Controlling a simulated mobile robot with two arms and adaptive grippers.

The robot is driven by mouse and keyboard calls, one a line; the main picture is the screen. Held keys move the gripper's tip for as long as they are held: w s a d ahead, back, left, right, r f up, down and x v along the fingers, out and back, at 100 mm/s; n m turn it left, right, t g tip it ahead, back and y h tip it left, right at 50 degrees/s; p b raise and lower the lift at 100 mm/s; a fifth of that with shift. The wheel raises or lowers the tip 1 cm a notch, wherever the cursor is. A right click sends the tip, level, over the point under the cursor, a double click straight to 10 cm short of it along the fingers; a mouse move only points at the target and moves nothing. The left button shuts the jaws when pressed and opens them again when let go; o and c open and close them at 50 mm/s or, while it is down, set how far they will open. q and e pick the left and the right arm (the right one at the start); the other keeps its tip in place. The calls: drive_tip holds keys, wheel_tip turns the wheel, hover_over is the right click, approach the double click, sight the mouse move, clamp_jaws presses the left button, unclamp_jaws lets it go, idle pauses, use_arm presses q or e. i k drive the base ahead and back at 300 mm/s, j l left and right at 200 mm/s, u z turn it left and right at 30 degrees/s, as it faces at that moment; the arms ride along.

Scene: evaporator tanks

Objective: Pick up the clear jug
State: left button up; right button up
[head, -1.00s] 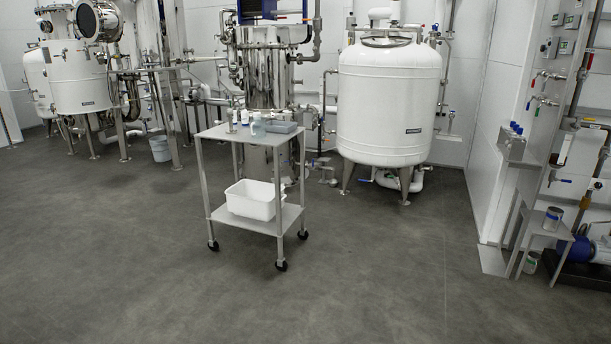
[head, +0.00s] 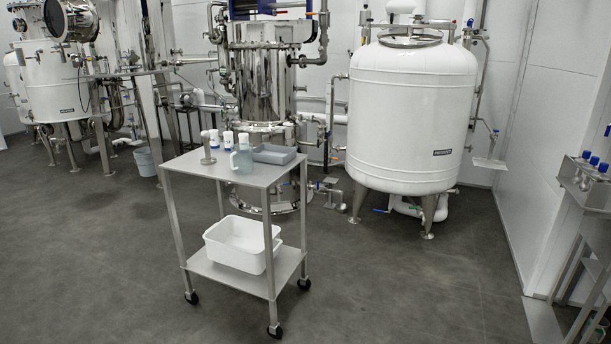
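The clear jug (head: 242,156) stands upright on the top shelf of a grey wheeled cart (head: 262,180), near the middle of the head view. It looks pale and see-through, with a handle on its left side. Small white bottles with blue labels (head: 228,140) stand just behind and left of it. A grey tray (head: 274,154) sits right of it, close by. Neither of my grippers is in view.
A white tub (head: 236,243) sits on the cart's lower shelf. A metal fitting (head: 208,148) stands on the top shelf at left. A large white tank (head: 412,118) and steel column (head: 265,85) stand behind. The floor (head: 400,290) in front and right is clear.

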sight(242, 158)
drive_tip(key=i+u, duration=0.1)
drive_tip(key=i, duration=0.8)
drive_tip(key=i+l+u, duration=0.1)
drive_tip(key=i, duration=0.8)
drive_tip(key=l, duration=0.1)
